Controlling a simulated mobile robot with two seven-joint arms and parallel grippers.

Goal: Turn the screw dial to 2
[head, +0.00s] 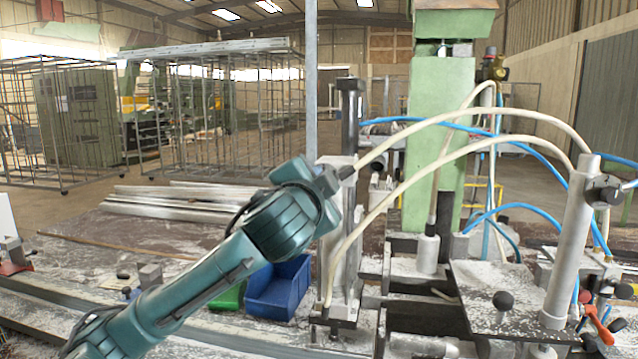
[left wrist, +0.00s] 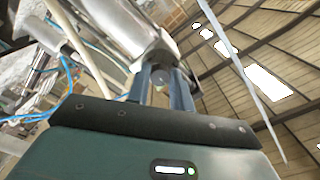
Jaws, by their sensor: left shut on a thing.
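My left gripper (head: 332,180) reaches in from the left to the side of the upright grey clamp cylinder (head: 341,222). In the left wrist view its two bluish fingers (left wrist: 161,80) are shut on the screw dial (left wrist: 160,76), a small, dark grey round part at the end of a shiny metal cylinder (left wrist: 126,30). A small pale mark shows low between the fingers. The dial's numbers and setting cannot be read. In the head view the gripper mostly hides the dial. My right gripper is not in view.
A cream hose (head: 470,111) and blue hoses (head: 560,165) arch right of the gripper, past a green column (head: 440,140). A blue bin (head: 279,290) stands below my arm. Metal profiles (head: 170,200) lie behind.

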